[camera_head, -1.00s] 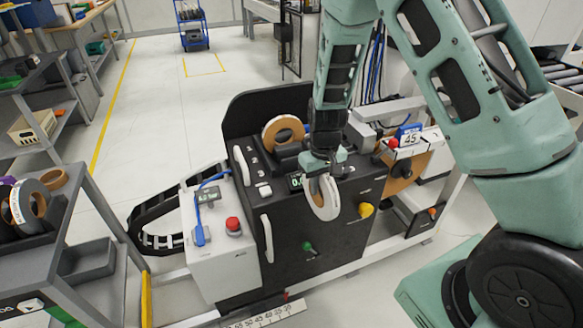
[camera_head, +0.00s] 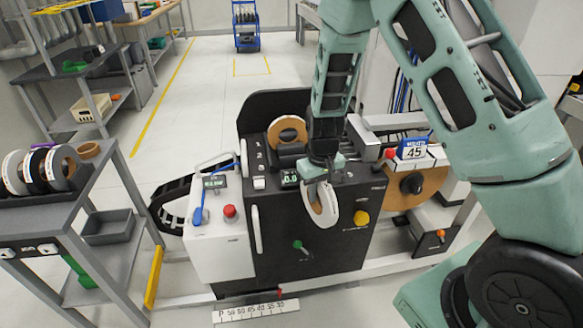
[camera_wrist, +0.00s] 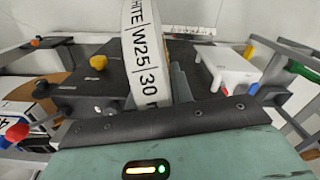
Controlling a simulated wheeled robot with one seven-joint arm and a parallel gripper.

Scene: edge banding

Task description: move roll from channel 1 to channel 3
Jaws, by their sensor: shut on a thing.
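My gripper (camera_head: 318,178) is shut on a white-rimmed roll (camera_head: 323,205) and holds it upright in front of the machine (camera_head: 345,190). In the wrist view the roll's edge (camera_wrist: 145,50) reads "WHITE W25 30" and rises from the jaws. Another roll with a brown face (camera_head: 287,132) stands in a channel on top of the machine, left of my gripper. A channel mark "2" (camera_head: 259,156) shows beside it. My wrist hides part of the channels, so I cannot tell what the other channels hold.
A grey cart (camera_head: 85,250) at left carries several rolls (camera_head: 40,172) and an empty grey bin (camera_head: 108,227). A white box with a red button (camera_head: 229,211) adjoins the machine. A large roll (camera_head: 425,185) and a "45" sign (camera_head: 412,152) are at right.

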